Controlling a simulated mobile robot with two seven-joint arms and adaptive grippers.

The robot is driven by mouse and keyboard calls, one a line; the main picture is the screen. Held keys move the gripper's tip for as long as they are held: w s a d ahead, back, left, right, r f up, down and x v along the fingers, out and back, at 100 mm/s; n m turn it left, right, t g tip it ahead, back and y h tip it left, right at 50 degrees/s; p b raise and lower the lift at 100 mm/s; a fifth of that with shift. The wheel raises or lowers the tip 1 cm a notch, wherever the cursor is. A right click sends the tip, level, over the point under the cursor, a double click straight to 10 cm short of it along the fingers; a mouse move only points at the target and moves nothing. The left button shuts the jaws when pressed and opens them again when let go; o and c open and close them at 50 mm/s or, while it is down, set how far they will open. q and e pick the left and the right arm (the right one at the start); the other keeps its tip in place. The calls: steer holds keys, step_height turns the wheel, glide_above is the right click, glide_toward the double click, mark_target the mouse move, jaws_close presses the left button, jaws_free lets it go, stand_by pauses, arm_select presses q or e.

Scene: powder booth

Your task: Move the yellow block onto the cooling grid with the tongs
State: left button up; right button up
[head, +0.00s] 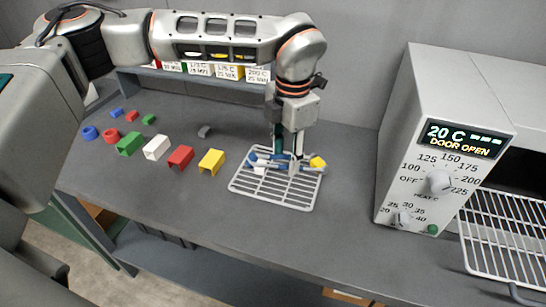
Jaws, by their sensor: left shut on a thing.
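My left gripper (286,153) points down over the cooling grid (274,204), a white wire rack on the table. It is shut on the blue-and-grey tongs (263,158), which lie roughly level across the grid's far part. A small yellow block (317,162) is at the right end of the tongs, above the grid's far right corner. I cannot tell whether it touches the wires or is held by the tips. The gripper partly hides the middle of the tongs. My right gripper is not in view.
Left of the grid stand a yellow bracket (211,162), a red one (180,157), a white one (157,148) and a green one (130,144), with smaller coloured parts behind. An oven (440,150) with its door open stands right. The table front is clear.

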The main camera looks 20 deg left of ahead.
arm_select(q)
steer(key=d+r+n, duration=0.3)
steer(key=d+n, duration=0.4)
steer(key=n, duration=0.7)
step_height(320, 180, down, 8)
steer(key=b, duration=0.2)
steer(key=shift+a+f+g, duration=0.2)
steer(key=shift+a+g, duration=0.05)
steer(key=shift+g, duration=0.05)
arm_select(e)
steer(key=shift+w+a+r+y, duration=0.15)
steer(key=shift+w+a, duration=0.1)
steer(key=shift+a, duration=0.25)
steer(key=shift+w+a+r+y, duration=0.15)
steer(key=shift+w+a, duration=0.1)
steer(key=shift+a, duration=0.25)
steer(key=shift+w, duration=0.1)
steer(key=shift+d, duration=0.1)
arm_select(q)
steer(key=o, duration=1)
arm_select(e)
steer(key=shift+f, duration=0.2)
arm_select(q)
steer(key=shift+s, duration=0.1)
